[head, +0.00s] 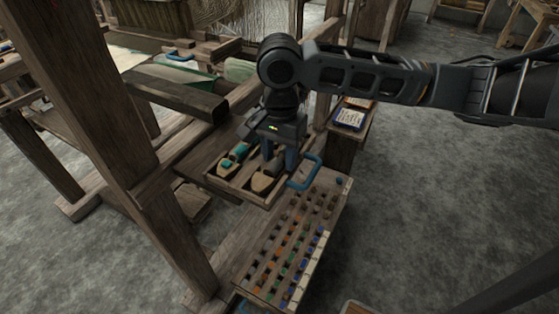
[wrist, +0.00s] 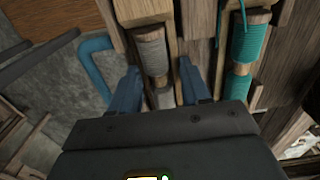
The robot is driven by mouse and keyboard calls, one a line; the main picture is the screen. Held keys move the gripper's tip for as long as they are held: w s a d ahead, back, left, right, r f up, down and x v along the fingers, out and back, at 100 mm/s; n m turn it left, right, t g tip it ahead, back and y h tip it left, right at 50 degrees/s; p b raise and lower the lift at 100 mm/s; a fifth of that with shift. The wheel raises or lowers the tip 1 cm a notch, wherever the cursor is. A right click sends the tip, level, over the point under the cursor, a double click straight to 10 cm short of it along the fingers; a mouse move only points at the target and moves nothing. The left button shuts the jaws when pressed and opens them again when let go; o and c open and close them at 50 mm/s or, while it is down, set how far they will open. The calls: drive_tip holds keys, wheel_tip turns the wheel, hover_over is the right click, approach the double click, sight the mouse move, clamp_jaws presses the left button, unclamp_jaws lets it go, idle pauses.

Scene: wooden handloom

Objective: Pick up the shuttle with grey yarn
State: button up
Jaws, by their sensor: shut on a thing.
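The shuttle with grey yarn (wrist: 152,50) is a pale wooden body with a grey spool, between my gripper's two blue fingers in the wrist view. In the head view this shuttle (head: 263,183) is in the right part of a wooden tray (head: 222,184), partly hidden by my gripper (head: 279,158). My gripper reaches down from above and is shut on the shuttle, with a finger on each side. I cannot tell whether the shuttle is clear of the tray floor. A shuttle with teal yarn (wrist: 246,42) lies to the right in the wrist view.
A blue handle (head: 304,172) stands at the tray's right side, close to my gripper. A rack of coloured spools (head: 290,240) is in front of the tray. Thick loom posts (head: 95,90) rise at the left. Open grey floor lies at the right.

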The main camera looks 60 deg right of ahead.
drive_tip(key=c, duration=0.4)
drive_tip(key=shift+o, duration=0.2)
drive_tip(key=shift+r, duration=0.1)
drive_tip(key=shift+r, duration=1.25)
drive_tip(key=shift+s+r, duration=0.15)
drive_tip(key=shift+r, duration=0.65)
drive_tip(key=s+d+r, duration=0.4)
drive_tip(key=s+r, duration=0.2)
drive_tip(key=s, duration=0.4)
drive_tip(key=shift+s+r+b, duration=0.3)
drive_tip(key=shift+r+b, duration=0.05)
